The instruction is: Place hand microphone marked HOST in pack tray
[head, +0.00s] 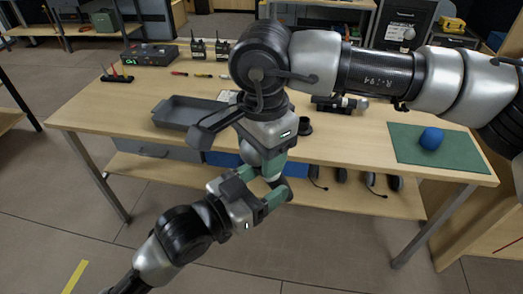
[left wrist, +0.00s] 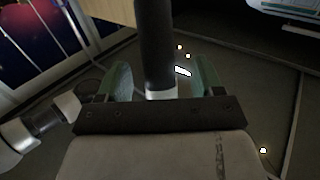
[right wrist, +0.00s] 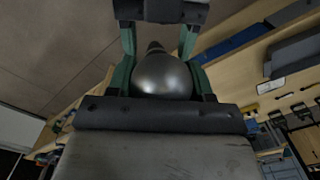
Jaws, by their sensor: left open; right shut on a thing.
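A hand microphone with a silver ball head (right wrist: 165,78) is held between the green fingers of my right gripper (head: 264,166), below the arm and in front of the table. Its dark handle (left wrist: 155,45), with a white band, stands between the fingers of my left gripper (head: 266,184). The left gripper is open around the handle. No HOST marking can be read. A dark grey shallow tray (head: 180,122) lies on the table at the left front, partly hidden by my right arm; it looks empty where visible.
The wooden table (head: 345,140) carries a blue ball (head: 431,138) on a green mat (head: 408,146) at right. A black device (head: 149,55), two radios (head: 198,48) and small tools stand at the back left. Headsets lie on the shelf below. Table space left of the tray is clear.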

